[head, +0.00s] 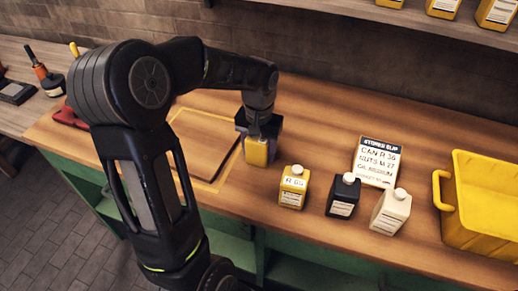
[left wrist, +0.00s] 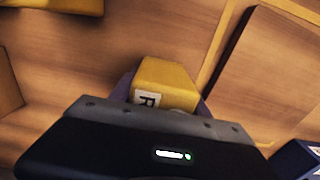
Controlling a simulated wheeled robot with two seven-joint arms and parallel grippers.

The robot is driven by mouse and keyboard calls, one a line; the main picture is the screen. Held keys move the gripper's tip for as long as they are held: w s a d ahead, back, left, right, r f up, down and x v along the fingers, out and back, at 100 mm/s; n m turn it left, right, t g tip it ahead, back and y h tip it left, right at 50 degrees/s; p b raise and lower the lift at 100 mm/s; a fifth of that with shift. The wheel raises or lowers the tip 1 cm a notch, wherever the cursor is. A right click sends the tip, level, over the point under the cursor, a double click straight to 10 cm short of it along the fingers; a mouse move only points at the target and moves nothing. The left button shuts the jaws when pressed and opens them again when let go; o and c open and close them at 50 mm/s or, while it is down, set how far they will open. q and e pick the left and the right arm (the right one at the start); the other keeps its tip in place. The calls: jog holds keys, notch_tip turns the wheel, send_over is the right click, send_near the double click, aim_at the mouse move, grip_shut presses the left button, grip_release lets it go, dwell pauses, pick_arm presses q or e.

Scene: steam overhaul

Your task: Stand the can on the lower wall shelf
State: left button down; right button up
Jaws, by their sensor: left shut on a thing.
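My left gripper (head: 257,138) is shut on a yellow can (head: 257,153) over the wooden bench, right of a square inset panel. In the left wrist view the held can (left wrist: 168,80) sits between the fingers, with a white label that starts with R. Whether it touches the bench I cannot tell. Another yellow can (head: 292,187) with a white label stands on the bench to its right. A wall shelf (head: 420,18) runs along the top right, with several yellow cans (head: 443,8) on it. Which shelf level this is I cannot tell. My right gripper is out of view.
A black bottle (head: 343,196) and a white bottle (head: 390,212) stand right of the free yellow can. A yellow bin (head: 480,215) is at the right. Tools lie at the far left.

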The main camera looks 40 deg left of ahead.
pick_arm(q)
jog(key=shift+f, duration=0.15)
jog(key=c, duration=0.5)
grip_release()
notch_tip(320, 180, up, 12)
jog(key=shift+r, duration=0.25)
jog(key=shift+o, duration=0.3)
